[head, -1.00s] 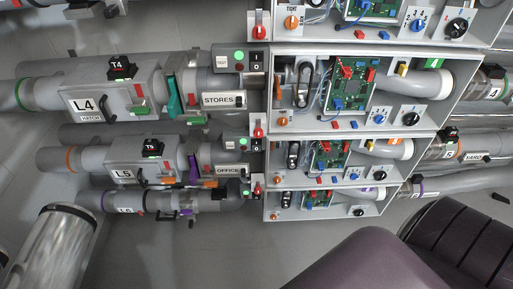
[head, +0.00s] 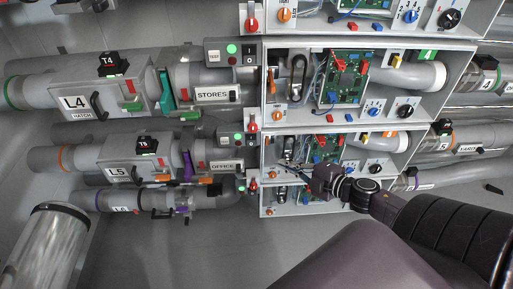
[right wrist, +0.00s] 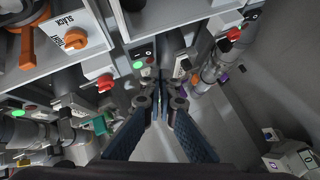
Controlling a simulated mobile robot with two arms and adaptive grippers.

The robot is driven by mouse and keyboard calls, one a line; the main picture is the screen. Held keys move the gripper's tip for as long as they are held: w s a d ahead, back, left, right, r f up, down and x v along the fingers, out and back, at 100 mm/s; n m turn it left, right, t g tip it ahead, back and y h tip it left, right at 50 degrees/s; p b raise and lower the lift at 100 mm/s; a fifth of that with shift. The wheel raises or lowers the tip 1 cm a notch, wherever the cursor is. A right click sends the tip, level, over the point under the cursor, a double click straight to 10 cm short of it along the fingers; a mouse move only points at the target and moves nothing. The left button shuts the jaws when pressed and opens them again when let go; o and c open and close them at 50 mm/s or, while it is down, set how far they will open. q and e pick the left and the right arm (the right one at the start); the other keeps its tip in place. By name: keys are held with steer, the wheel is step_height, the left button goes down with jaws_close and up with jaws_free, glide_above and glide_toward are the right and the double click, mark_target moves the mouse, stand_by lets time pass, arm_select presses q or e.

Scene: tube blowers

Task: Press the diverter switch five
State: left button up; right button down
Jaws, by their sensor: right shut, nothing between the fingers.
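Line five is the middle-lower row in the head view, with a grey box marked L5 (head: 120,172), a black T5 unit (head: 147,146) and an OFFICE label (head: 223,166). A small grey box with a green lamp (head: 238,138) and a black rocker switch (head: 251,139) sits at its right end; I cannot tell for certain that this is diverter switch five. My right gripper (head: 287,165) is shut and empty, in front of the lower open cabinets. In the right wrist view its fingertips (right wrist: 160,76) point toward a rocker switch (right wrist: 147,55) beside a green lamp (right wrist: 137,65); contact cannot be judged.
Open cabinets with circuit boards (head: 345,78) and knobs stand right of the pipes. Red knobs (head: 252,127) stick out along their left edge. An orange knob (right wrist: 75,39) is near the gripper in the wrist view. A shiny cylinder (head: 45,250) stands at lower left. The lower-middle floor is clear.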

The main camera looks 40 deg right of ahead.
steer(key=r, duration=0.1)
steer(key=a+r+n, duration=0.1)
steer(key=y, duration=0.1)
steer(key=shift+w+a+r, duration=0.25)
steer(key=shift+a+r, duration=0.15)
glide_toward(248, 144)
steer(key=w+a, duration=0.2)
steer(key=a, duration=0.2)
steer(key=shift+w+d+f, duration=0.3)
steer(key=shift+w+d, duration=0.1)
steer(key=shift+w, duration=0.15)
steer(key=shift+w+d+f, duration=0.3)
steer(key=shift+w+d, duration=0.05)
steer(key=shift+w, duration=0.25)
steer(key=shift+w+d+f, duration=0.3)
steer(key=shift+w+d, duration=0.1)
steer(key=shift+w, duration=0.15)
